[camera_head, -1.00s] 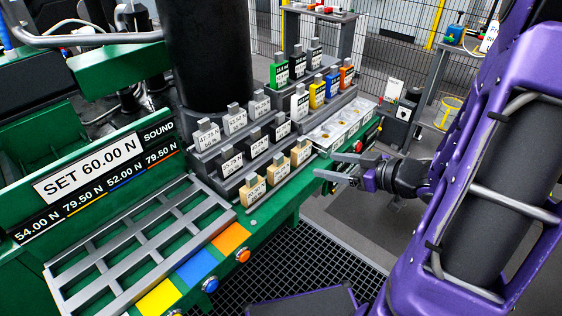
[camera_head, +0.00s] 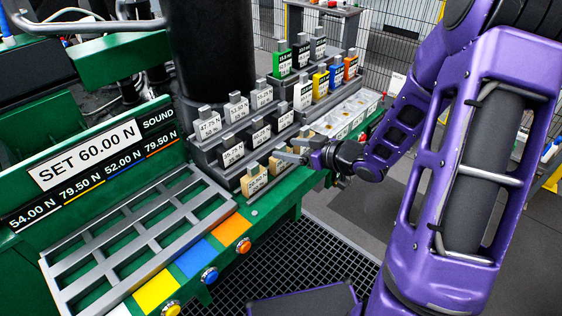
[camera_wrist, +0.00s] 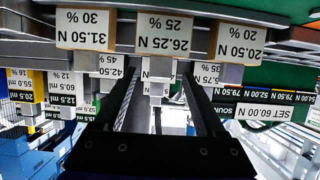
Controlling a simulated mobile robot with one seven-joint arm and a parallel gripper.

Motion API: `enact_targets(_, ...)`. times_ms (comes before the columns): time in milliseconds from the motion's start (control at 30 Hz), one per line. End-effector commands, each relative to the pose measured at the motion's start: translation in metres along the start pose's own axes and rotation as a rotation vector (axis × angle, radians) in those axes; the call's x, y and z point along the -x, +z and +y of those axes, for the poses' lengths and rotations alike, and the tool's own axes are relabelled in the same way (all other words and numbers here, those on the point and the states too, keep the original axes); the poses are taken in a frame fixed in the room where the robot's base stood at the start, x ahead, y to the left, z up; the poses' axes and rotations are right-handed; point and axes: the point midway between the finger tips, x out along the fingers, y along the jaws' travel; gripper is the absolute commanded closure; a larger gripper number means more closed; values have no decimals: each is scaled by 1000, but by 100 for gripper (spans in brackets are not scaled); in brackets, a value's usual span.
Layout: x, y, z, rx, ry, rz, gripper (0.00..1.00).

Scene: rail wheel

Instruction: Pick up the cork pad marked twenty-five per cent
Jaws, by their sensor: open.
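My gripper (camera_head: 287,150) is open and empty, reaching in from the right. In the wrist view its two dark fingers (camera_wrist: 162,78) point toward the 25 % pad, spread to either side. Contact cannot be told.
Dark pads (camera_head: 233,151) and grey pads (camera_head: 236,107) stand on steps behind the cork row. Coloured pads (camera_head: 320,83) stand farther right. A grey slotted rack (camera_head: 130,245) and the "SET 60.00 N" board (camera_head: 85,160) lie left. Open space is in front of the green bench.

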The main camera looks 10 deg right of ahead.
Motion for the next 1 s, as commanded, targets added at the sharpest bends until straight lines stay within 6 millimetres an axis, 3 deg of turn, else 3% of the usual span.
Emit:
enact_targets(200, -32, 2, -1, 1, -2, 0, 28)
enact_targets(500, -36, 1, -1, 0, -1, 0, 28)
enact_targets(900, -36, 1, -1, 0, -1, 0, 100)
enact_targets(1000, -36, 1, -1, 0, -1, 0, 100)
